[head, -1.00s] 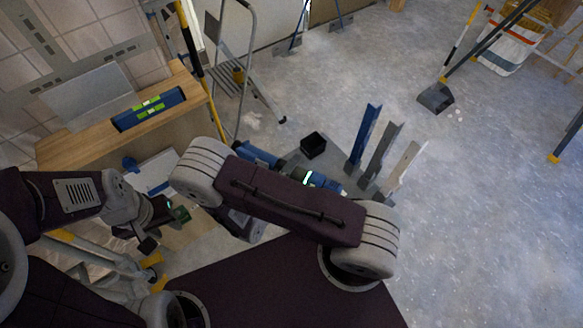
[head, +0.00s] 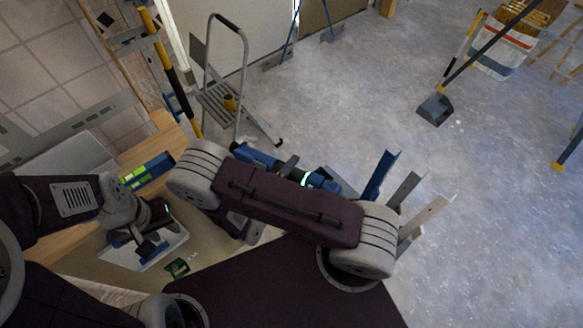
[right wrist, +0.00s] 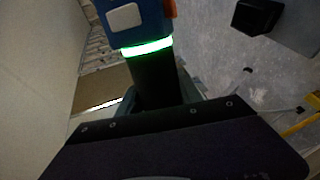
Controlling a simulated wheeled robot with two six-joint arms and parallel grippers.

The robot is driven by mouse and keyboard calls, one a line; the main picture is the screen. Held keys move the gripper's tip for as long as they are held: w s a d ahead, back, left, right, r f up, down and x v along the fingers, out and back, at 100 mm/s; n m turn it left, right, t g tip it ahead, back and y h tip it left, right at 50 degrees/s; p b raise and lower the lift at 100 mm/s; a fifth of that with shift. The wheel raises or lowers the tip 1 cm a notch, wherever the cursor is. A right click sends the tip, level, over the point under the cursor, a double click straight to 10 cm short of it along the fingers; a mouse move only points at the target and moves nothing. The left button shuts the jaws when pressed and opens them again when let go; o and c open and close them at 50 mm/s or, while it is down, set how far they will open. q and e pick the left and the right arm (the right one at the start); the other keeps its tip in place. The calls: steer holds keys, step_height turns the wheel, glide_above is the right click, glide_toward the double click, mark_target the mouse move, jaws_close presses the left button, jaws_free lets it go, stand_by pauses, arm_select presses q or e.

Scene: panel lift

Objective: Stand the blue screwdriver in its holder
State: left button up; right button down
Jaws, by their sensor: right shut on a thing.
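My right gripper (right wrist: 158,95) is shut on the blue screwdriver (right wrist: 150,33), gripping its black section beside a lit green ring. In the head view, the blue screwdriver (head: 324,183) shows behind my right arm, which hides much of the right gripper. A black open box (right wrist: 258,14), which looks like the holder, is at the upper right of the right wrist view, apart from the screwdriver. It is hidden in the head view. My left gripper (head: 138,242) appears open and empty at the left, over a pale tray.
Blue, grey and white upright strips (head: 405,190) stand right of the screwdriver. A wooden bench (head: 85,225) with a blue-and-green level (head: 150,171) is at left. A stepladder (head: 228,90) stands behind. The floor at right is mostly clear around a shovel (head: 435,108).

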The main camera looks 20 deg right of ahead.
steer(key=shift+w+a, duration=0.2)
steer(key=shift+a, duration=0.05)
steer(key=shift+w+f, duration=0.15)
steer(key=shift+w, duration=0.05)
steer(key=w+d+f+n+h+b, duration=0.1)
steer(key=w+d+f+n+b, duration=0.2)
steer(key=d+n+b, duration=0.2)
steer(key=w+d+f+n+h+b, duration=0.1)
steer(key=w+d+f+n+b, duration=0.2)
steer(key=d+n+b, duration=0.3)
steer(key=w+d+f+n+h+b, duration=0.1)
steer(key=w+d+f+n+b, duration=0.3)
steer(key=d, duration=0.6)
steer(key=shift+w+d+n+b, duration=0.15)
steer(key=shift+w+n+b, duration=0.15)
steer(key=shift+n+b, duration=0.55)
step_height(320, 180, down, 6)
steer(key=b, duration=0.5)
steer(key=shift+f, duration=0.2)
steer(key=shift+s, duration=0.1)
